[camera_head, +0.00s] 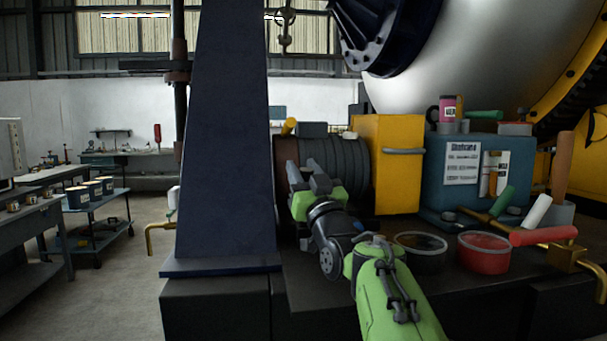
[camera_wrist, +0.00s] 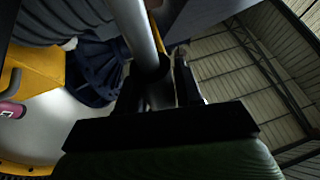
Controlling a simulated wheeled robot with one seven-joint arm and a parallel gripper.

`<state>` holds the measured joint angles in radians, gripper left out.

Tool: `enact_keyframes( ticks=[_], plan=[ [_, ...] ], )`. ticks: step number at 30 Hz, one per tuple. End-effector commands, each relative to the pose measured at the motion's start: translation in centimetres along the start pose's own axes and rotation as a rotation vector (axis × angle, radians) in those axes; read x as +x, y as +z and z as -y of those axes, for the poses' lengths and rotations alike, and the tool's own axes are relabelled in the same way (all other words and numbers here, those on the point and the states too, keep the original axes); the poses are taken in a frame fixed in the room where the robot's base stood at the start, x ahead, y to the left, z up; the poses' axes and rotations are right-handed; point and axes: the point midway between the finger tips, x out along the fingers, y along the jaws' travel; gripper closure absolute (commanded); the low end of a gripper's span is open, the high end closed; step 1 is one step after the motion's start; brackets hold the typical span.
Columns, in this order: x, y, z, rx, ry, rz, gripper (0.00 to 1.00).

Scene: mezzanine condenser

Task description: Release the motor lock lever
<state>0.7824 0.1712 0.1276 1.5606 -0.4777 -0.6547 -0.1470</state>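The motor (camera_head: 340,163) is a dark ribbed cylinder on the bench, between the dark blue column and a yellow box. A short yellow handle end (camera_head: 290,125) shows at its upper left; it may be the lock lever, but most of it is hidden. My gripper (camera_head: 307,174) is in front of the motor's left part, below that yellow end, with its grey fingers apart. In the wrist view, a smooth grey rod (camera_wrist: 138,32) runs down toward the dark fingers (camera_wrist: 165,85). I cannot tell whether it is between them or touching them.
The dark blue column (camera_head: 225,140) stands close left of my gripper. The yellow box (camera_head: 385,165) stands right of the motor. A blue toolbox (camera_head: 432,170), red tub (camera_head: 484,252) and red-handled tool (camera_head: 543,235) crowd the bench's right. Open floor lies at left.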

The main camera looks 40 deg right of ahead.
Motion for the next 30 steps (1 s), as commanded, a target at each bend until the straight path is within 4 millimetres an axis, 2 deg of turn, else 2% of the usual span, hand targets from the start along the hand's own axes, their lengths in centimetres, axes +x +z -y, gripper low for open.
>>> enact_keyframes(
  ticks=[1, 3, 4, 11, 14, 15, 24, 30],
  plan=[
    [0.0, 0.1, 0.0, 0.001, 0.000, 0.001, 0.57],
    [0.0, 0.1, 0.0, 0.001, 0.000, 0.001, 0.46],
    [0.0, 0.0, 0.0, 0.000, 0.000, 0.001, 0.45],
    [0.0, 0.0, 0.0, 0.000, 0.000, 0.000, 0.45],
    [-0.8, 0.1, 0.0, -0.001, 0.001, 0.000, 0.45],
    [-1.5, 0.1, 0.0, -0.001, 0.001, 0.001, 0.45],
    [-8.5, -4.0, -0.2, -0.003, 0.004, -0.002, 0.45],
    [-11.3, -5.7, -0.2, -0.001, 0.001, -0.001, 0.45]
  ],
)
